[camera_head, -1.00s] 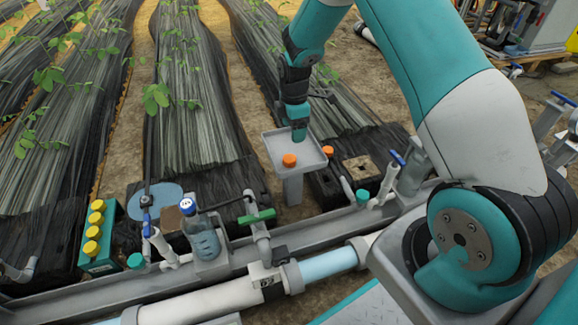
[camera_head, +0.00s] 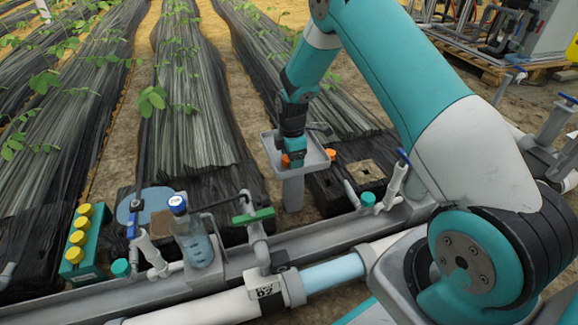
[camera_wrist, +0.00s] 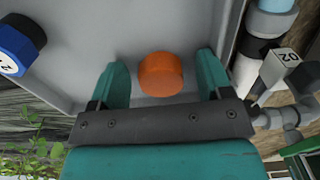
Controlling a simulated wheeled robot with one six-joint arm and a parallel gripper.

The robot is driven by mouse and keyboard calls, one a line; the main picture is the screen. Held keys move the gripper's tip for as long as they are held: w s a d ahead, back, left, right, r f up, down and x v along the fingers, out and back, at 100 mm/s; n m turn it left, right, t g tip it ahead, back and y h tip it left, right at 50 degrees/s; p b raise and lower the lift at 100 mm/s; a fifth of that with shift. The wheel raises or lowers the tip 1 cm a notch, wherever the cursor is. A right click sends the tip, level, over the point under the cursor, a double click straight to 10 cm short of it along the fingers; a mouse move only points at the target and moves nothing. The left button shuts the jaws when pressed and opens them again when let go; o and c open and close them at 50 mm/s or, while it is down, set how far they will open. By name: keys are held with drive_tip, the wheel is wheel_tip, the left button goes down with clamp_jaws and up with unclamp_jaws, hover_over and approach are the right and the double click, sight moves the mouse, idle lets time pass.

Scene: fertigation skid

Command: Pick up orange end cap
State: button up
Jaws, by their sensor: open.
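The orange end cap (camera_wrist: 160,74) lies on the floor of a grey tray (camera_wrist: 190,18) in the wrist view. My gripper (camera_wrist: 160,82) is open, with one teal finger on each side of the cap and a gap showing on both sides. In the head view my gripper (camera_head: 294,160) is down at the tray (camera_head: 268,141), which stands on a post. Only a sliver of the orange cap (camera_head: 285,160) shows there, the rest hidden by my gripper.
A blue cap (camera_wrist: 18,44) with a white label sits at the left in the wrist view. A bottle (camera_head: 190,236), a green-handled valve (camera_head: 254,215) and white pipes stand in front.

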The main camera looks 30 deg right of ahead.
drive_tip(key=shift+r, duration=0.1)
drive_tip(key=shift+c, duration=0.4)
drive_tip(key=c, duration=0.9)
